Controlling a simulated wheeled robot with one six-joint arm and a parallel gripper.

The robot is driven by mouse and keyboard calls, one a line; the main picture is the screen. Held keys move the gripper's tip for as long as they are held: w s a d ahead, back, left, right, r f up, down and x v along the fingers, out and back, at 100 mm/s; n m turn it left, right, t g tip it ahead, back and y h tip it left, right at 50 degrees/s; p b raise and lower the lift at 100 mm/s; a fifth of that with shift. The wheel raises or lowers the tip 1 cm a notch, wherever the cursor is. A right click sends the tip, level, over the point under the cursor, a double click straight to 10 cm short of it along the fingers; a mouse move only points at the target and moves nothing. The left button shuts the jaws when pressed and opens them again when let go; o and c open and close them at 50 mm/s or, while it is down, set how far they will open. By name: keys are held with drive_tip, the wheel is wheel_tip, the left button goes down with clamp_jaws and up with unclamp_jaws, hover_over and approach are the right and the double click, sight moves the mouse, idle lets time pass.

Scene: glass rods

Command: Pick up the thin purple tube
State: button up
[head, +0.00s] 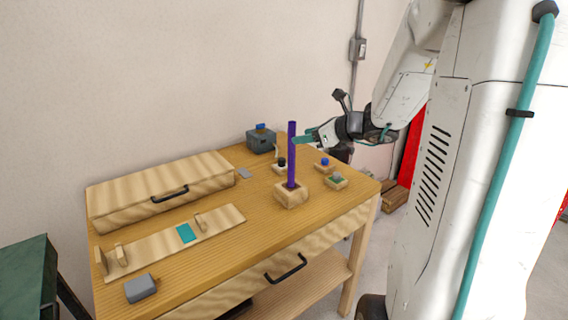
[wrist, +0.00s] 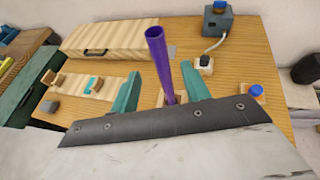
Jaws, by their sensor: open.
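The thin purple tube (head: 291,152) stands upright in a square wooden block (head: 291,196) near the front right of the wooden table. My gripper (head: 300,140) is at the tube's upper part, coming from the right, with its teal fingers level. In the wrist view my gripper (wrist: 160,92) is open, one teal finger on each side of the tube (wrist: 160,62). The tube shows between the fingers and leans a little in that view. I cannot tell whether either finger touches it.
A wooden case (head: 162,188) with a black handle lies at the back left. A wooden fixture (head: 170,245) with a teal patch and a grey block (head: 140,288) lie in front. A grey box (head: 261,141) and small wooden button blocks (head: 325,166) stand around the tube.

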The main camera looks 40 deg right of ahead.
hover_over(291, 162)
drive_tip(key=w, duration=0.3)
wheel_tip(291, 162, down, 3)
drive_tip(key=shift+s+d+m, duration=0.15)
drive_tip(key=shift+s+m, duration=0.05)
drive_tip(key=shift+m, duration=0.1)
clamp_jaws()
